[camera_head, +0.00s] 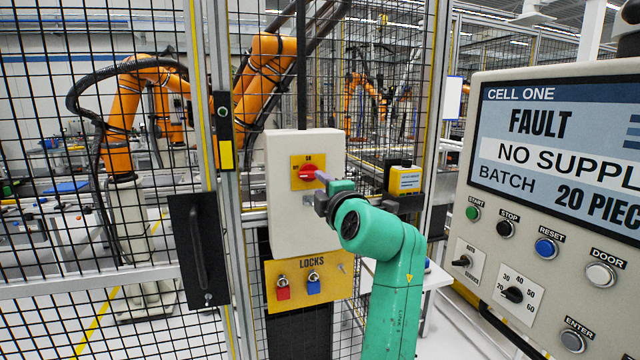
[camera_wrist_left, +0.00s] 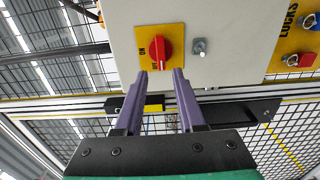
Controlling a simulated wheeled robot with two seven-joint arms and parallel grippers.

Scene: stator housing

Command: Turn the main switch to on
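The main switch is a red rotary handle (camera_head: 308,172) on a yellow plate, on the front of a pale box mounted at the fence. The red handle also shows in the left wrist view (camera_wrist_left: 163,50). It lies along the line toward the OFF mark, with ON a quarter turn away. My left gripper (camera_head: 323,178) is at the switch, just in front of it. In the left wrist view its two purple fingers (camera_wrist_left: 169,73) stand apart, with the handle just beyond their tips. I cannot tell whether they touch it. My right gripper is not in view.
Below the box is a yellow LOCKS plate (camera_head: 340,268) with a red padlock (camera_head: 283,291) and a blue padlock (camera_head: 313,286). A control panel (camera_head: 480,240) reading FAULT stands close at the right. Mesh fence (camera_head: 80,220) is at the left, with orange robots behind it.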

